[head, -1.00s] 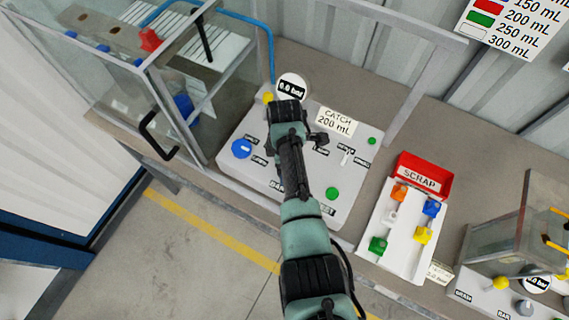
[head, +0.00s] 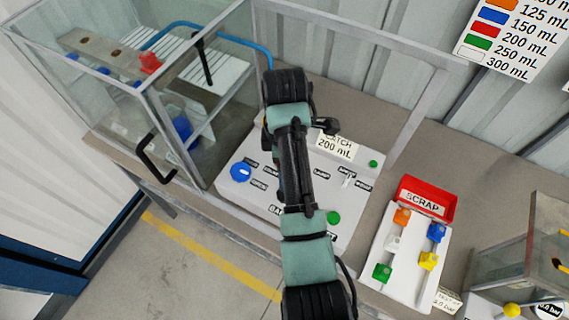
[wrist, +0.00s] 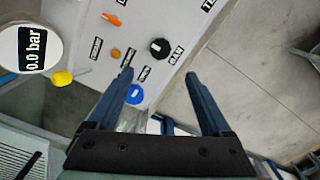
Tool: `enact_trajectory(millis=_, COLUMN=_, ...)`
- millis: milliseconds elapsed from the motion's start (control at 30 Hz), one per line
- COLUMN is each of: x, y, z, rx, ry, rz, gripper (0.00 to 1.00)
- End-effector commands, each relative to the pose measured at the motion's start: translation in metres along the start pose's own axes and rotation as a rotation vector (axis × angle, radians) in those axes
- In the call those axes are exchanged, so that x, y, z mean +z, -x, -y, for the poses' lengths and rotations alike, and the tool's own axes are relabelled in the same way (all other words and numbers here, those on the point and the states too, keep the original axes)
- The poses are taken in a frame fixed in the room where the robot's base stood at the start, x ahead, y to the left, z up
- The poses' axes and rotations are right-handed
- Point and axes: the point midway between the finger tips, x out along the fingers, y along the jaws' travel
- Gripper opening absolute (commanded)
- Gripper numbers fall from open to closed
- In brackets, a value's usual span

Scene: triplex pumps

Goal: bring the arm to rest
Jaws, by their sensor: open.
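My gripper (wrist: 168,95) shows in the wrist view with its two blue fingers spread apart and nothing between them. In the head view my arm reaches up over the white control panel (head: 232,192) on the bench, and the fingers are hidden behind the arm. In the wrist view the panel (wrist: 152,20) lies beyond the fingers, with a black knob (wrist: 160,48), a blue knob (wrist: 135,94) and an orange switch (wrist: 111,19). I cannot tell the exact gap between fingertips and panel. The round gauge (wrist: 30,50) reads 0.0 bar.
A glass-walled enclosure (head: 120,110) with a black door handle (head: 155,160) stands left of the arm. A red SCRAP bin (head: 428,198) and a white rack (head: 392,262) with coloured pieces are to the right. Another clear box (head: 515,245) stands at far right. A metal frame (head: 345,35) crosses behind.

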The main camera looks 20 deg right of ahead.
Motion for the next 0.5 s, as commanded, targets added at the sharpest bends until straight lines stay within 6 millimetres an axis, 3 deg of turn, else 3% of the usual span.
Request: enact_trajectory(millis=500, x=0.0, y=0.0071, z=0.0002, rx=0.0, ry=0.0, rz=0.0, gripper=0.84)
